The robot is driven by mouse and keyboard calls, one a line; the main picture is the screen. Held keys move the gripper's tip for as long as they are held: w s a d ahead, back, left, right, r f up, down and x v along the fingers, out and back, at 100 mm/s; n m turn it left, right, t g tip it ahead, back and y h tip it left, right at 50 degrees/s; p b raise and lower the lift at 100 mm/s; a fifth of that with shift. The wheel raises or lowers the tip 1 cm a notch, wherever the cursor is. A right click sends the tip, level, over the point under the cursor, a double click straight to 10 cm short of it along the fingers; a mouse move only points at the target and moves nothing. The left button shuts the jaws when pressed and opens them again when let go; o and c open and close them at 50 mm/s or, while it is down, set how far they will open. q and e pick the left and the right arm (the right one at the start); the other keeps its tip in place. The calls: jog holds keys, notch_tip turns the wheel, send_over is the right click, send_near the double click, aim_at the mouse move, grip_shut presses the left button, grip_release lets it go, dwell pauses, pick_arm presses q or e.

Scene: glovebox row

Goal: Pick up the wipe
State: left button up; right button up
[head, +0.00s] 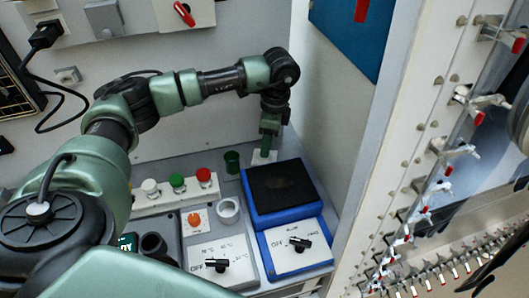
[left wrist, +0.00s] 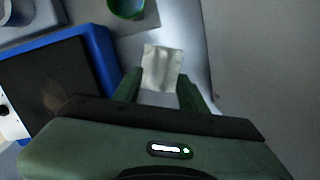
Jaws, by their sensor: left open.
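The wipe (left wrist: 162,66) is a small off-white, creased cloth in the left wrist view, lying on the grey surface beyond the blue-framed black plate. In the head view a pale bit of it (head: 262,157) shows just below my left gripper (head: 268,135). In the left wrist view my left gripper (left wrist: 159,82) is open, with one green finger on each side of the wipe's near part. I cannot tell whether the fingers touch it. My right gripper is not in view.
A blue-framed black plate (head: 280,187) stands close beside the gripper. A green cup (head: 232,162) and a white ring-shaped cup (head: 228,209) stand to its left. A panel with white, green and red buttons (head: 178,186) lies farther left. A pale wall (head: 325,110) rises at the right.

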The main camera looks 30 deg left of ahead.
pick_arm(q)
notch_tip(320, 180, down, 2)
jog(key=shift+a+f, duration=0.1)
jog(key=shift+f, duration=0.1)
jog(key=shift+a+f, duration=0.1)
jog(key=shift+f, duration=0.3)
grip_shut()
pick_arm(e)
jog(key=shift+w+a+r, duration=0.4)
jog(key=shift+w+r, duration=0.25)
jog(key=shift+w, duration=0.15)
pick_arm(q)
jog(key=shift+r+p, duration=0.1)
jog(key=shift+p, duration=0.2)
